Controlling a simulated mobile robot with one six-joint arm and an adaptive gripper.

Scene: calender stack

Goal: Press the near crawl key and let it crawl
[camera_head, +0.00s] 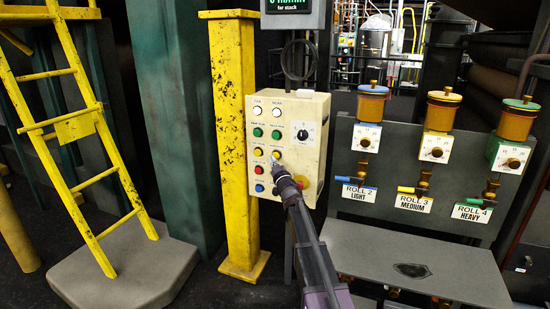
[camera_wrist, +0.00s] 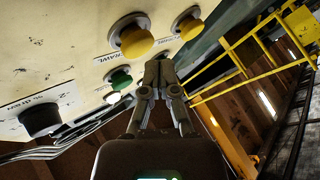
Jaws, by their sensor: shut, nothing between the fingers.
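The cream control box (camera_head: 310,130) has lamps and keys in two columns, headed FAR and NEAR. The near crawl key is the yellow button (camera_head: 276,155) in the right column; the wrist view shows it as the larger yellow dome (camera_wrist: 137,41) by a CRAWL label. The far column's yellow button (camera_head: 257,152) is beside it and also shows in the wrist view (camera_wrist: 190,26). My gripper (camera_head: 278,169) is shut and empty, its tips just below the near yellow key. In the wrist view the closed fingertips (camera_wrist: 160,63) are beside that dome; I cannot tell whether they touch.
A selector knob (camera_head: 302,135) is on the box's right, with green keys above the yellow ones. A yellow post (camera_head: 235,130) stands at left, and a yellow ladder (camera_head: 75,125) beyond it. Three valve stations with a grey panel (camera_head: 385,160) stand at right.

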